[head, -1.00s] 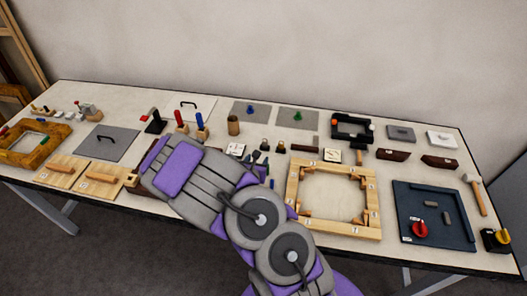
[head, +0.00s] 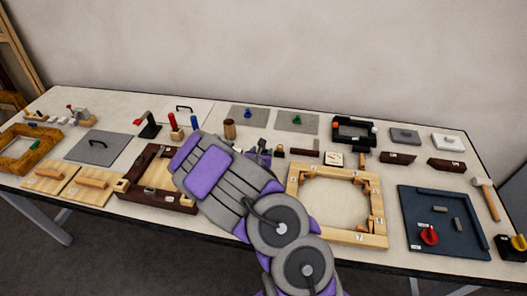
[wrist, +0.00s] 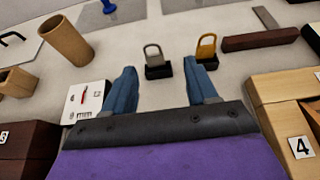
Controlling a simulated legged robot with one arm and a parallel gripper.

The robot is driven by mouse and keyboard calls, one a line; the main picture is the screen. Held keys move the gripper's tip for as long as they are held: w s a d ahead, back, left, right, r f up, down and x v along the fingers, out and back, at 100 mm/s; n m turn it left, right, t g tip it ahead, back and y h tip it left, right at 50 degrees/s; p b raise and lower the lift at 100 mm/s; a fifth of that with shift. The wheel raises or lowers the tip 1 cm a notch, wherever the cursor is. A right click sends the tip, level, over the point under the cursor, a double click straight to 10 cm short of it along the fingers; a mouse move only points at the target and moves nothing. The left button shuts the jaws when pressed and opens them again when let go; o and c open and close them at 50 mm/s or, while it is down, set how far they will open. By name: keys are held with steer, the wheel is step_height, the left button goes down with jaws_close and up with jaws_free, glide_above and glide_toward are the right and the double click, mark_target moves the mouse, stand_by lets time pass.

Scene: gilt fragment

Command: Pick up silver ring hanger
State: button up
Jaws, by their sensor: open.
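The silver ring hanger (wrist: 152,54) stands upright in the wrist view, a grey metal loop on a small dark block. A similar gold ring hanger (wrist: 206,47) stands close to its right, also in the head view (head: 280,152). My gripper (wrist: 160,68) is open, with its two blue fingers pointing toward the silver hanger. The silver hanger appears between the fingertips in the picture and looks slightly beyond them, with nothing held. The right finger overlaps the gold hanger's base. In the head view, my arm and gripper crowd the silver hanger, so I cannot make it out clearly there.
A dark bar (wrist: 260,39) lies behind right. A light wooden frame (head: 374,240) is close on the right, and a dark brown tray (head: 157,203) is on the left.

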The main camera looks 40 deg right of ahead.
mark_target(263, 150)
steer(key=w+b, duration=0.1)
steer(key=w+d+f+b, duration=0.1)
steer(key=shift+w+d+f, duration=0.15)
steer(key=shift+w+d, duration=0.1)
steer(key=shift+w, duration=0.1)
steer(key=shift+w+d+f, duration=0.2)
steer(key=shift+w+d, duration=0.15)
steer(key=shift+d, duration=0.1)
steer(key=shift+d+f, duration=0.1)
steer(key=shift+d, duration=0.3)
steer(key=shift+a, duration=0.3)
steer(key=c, duration=0.6)
steer(key=shift+d, duration=0.1)
jaws_close()
